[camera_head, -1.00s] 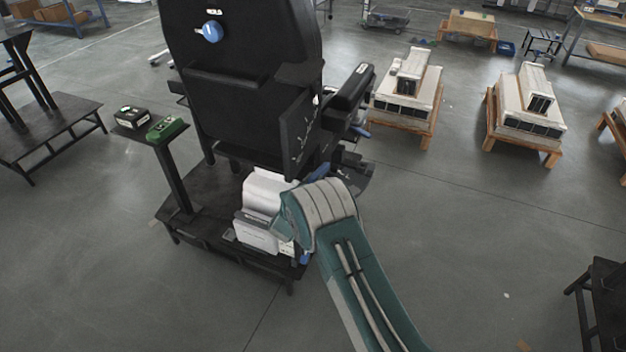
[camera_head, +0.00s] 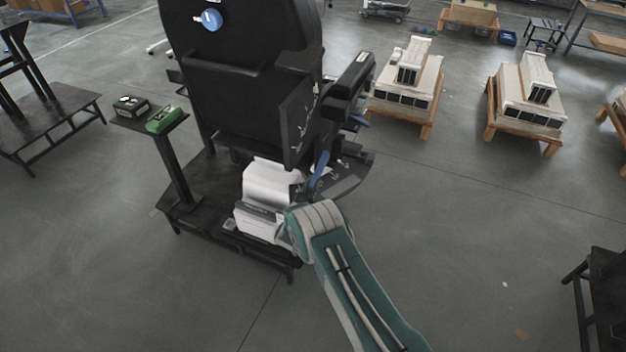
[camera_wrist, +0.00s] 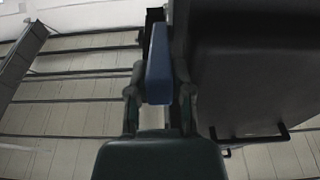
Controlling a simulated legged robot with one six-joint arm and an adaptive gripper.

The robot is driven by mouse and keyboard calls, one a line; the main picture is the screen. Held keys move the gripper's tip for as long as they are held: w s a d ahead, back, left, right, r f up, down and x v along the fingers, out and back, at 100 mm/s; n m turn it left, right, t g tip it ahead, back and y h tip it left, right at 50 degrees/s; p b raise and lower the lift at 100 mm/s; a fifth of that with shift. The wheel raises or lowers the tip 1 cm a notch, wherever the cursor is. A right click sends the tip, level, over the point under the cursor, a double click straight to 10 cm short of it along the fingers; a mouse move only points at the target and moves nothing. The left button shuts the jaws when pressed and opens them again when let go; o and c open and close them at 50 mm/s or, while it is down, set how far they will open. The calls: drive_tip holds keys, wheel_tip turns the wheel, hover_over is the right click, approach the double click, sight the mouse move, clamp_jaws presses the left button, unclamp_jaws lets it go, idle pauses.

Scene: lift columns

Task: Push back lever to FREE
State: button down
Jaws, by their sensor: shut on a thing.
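The blue lever (camera_wrist: 159,65) stands upright in the middle of the wrist view, beside a large dark panel. My gripper (camera_wrist: 159,98) has its two fingers on either side of the lever's near end and is shut on it. In the head view, a blue lever (camera_head: 319,168) shows tilted on the right side of the black chair-like column, just above my wrist. My fingers are hidden there behind my teal and grey arm. No FREE marking can be read in either view.
The black column (camera_head: 235,95) has a blue knob (camera_head: 211,19) near its top and a white box (camera_head: 268,185) at its base. White units on wooden pallets (camera_head: 407,92) stand behind right.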

drive_tip(key=shift+f, duration=0.55)
drive_tip(key=c, duration=0.5)
unclamp_jaws()
drive_tip(key=shift+w+a+f, duration=0.1)
drive_tip(key=shift+s+a, duration=0.1)
drive_tip(key=shift+s, duration=0.25)
drive_tip(key=v, duration=1.1)
drive_tip(key=shift+s+a, duration=0.1)
